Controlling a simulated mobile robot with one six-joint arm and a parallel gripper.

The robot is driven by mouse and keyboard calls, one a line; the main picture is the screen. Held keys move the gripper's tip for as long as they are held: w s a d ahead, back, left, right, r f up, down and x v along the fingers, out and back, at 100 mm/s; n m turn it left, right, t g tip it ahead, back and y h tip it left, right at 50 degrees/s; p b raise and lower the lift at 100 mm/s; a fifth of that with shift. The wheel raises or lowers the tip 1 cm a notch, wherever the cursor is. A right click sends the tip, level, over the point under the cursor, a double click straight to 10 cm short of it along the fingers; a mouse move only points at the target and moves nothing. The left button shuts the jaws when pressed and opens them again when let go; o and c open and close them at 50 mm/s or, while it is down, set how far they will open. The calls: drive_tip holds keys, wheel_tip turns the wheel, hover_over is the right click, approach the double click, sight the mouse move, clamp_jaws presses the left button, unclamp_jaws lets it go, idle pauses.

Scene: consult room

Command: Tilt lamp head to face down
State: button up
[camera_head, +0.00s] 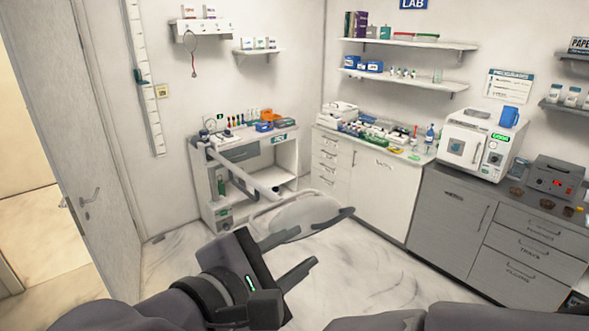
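The lamp has a pale, jointed arm (236,172) that runs from the top left of a white shelf unit toward the middle of the view. At its end is a large, pale oval lamp head (300,212), seen as a broad disc. My dark gripper (332,237) is open in front of the lamp head. Its upper finger crosses the lower edge of the head in the picture; I cannot tell whether they touch. The lower finger is apart from the head, with only floor showing between the fingers. The finger hides part of the head's lower rim.
The white shelf unit (245,163) stands behind the lamp, with bottles and boxes on it. White cabinets (368,183) and grey drawers (447,220) line the right wall. A door (75,140) is at left. The marble floor (350,270) around the gripper is clear.

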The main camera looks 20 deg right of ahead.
sight(337, 220)
drive_tip(key=b+x, duration=0.3)
drive_tip(key=x, duration=1.4)
drive_tip(key=shift+w+d, duration=0.2)
drive_tip(key=shift+w, duration=0.25)
clamp_jaws()
